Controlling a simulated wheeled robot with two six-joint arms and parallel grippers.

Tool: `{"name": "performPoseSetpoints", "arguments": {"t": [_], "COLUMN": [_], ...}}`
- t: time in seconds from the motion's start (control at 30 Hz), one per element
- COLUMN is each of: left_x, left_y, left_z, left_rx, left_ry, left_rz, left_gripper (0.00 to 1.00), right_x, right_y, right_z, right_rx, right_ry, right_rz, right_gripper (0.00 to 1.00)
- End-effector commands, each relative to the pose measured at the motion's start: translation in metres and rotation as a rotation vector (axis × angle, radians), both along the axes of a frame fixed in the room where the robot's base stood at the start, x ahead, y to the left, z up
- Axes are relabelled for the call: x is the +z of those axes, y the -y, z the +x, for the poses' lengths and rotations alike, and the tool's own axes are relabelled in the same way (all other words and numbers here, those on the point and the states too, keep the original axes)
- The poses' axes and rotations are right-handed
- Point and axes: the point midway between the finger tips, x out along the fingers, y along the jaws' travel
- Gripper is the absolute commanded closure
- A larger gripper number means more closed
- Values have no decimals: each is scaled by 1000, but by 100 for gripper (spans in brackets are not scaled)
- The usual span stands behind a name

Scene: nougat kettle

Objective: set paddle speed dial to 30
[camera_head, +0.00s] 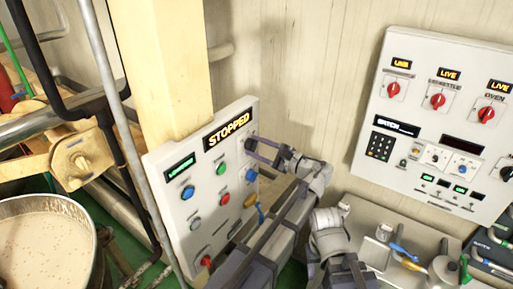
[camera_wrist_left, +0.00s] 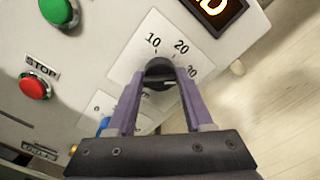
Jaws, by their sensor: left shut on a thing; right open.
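The paddle speed dial (camera_wrist_left: 160,70) is a black knob on a white plate marked 10, 20 and 30 in the left wrist view. A pale line shows on its lower right part; its exact reading is unclear. My left gripper (camera_wrist_left: 161,80) is shut on the dial, with one purple finger on each side. In the head view my left gripper (camera_head: 252,146) reaches the right edge of the control panel (camera_head: 162,160), hiding most of the dial. My right gripper is not in view.
The panel has a yellow STOPPED display (camera_head: 228,129), a green button (camera_head: 221,168) and a red stop button (camera_wrist_left: 34,87). A kettle of pale mix (camera_head: 45,245) stands at left. A second wall panel (camera_head: 420,75) and a cluttered bench (camera_head: 375,254) are at right.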

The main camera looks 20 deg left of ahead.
Motion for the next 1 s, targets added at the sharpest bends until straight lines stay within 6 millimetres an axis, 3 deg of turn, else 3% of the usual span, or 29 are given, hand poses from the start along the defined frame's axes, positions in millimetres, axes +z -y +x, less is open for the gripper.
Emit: {"name": "performPoseSetpoints", "arguments": {"t": [0.77, 0.8, 1.0], "left_x": [-2, -2, -2], "left_y": [1, 1, 1], "left_z": [-1, -1, -1], "left_rx": [-1, -1, -1], "left_ry": [-95, -95, -94], "left_rz": [26, 26, 29], "left_gripper": [100, 48, 25], "right_x": [-1, -1, 0], "right_y": [0, 0, 0], "right_z": [0, 0, 0], "right_rx": [0, 0, 0], "right_ry": [0, 0, 0], "right_rz": [0, 0, 0], "right_gripper": [50, 50, 50]}}
